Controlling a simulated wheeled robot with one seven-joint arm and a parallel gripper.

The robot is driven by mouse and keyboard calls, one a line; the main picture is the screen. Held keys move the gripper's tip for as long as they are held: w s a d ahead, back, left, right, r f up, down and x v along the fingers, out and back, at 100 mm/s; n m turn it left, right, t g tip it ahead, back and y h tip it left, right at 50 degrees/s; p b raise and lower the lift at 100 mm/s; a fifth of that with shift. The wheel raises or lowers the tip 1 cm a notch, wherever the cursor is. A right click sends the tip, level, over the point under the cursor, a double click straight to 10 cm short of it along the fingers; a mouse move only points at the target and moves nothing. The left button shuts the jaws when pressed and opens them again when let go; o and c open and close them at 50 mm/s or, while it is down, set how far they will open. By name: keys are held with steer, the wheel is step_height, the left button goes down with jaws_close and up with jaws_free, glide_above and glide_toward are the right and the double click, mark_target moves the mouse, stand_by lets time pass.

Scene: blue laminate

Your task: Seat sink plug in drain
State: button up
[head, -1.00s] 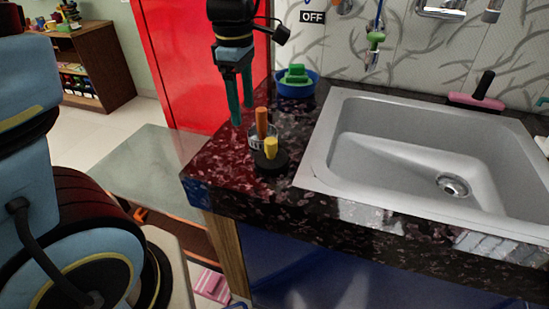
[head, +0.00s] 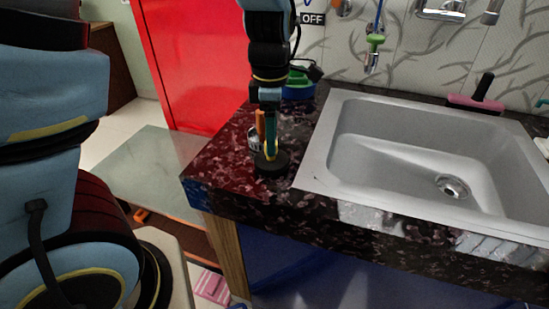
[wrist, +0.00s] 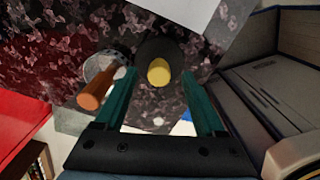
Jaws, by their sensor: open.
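The sink plug is a black disc (head: 272,164) with a yellow handle, standing upright on the dark speckled counter left of the sink. In the wrist view its yellow handle (wrist: 158,72) lies between the finger ends and its black base (wrist: 156,48) shows beyond. My gripper (head: 270,143) is open and points down over the plug, with a gap on each side of the handle in the wrist view (wrist: 160,76). The drain (head: 452,187) is a round metal opening, uncovered, in the grey sink (head: 318,150).
A metal cup-like piece with an orange handle (wrist: 96,87) stands close to the plug, beside one finger. A blue bowl (head: 300,92) with a green item sits behind my arm. A pink-and-black tool (head: 477,103) lies at the sink's back edge.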

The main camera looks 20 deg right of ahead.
mark_target(267, 166)
steer(key=shift+f, duration=1.6)
steer(key=shift+c, duration=0.2)
jaws_close()
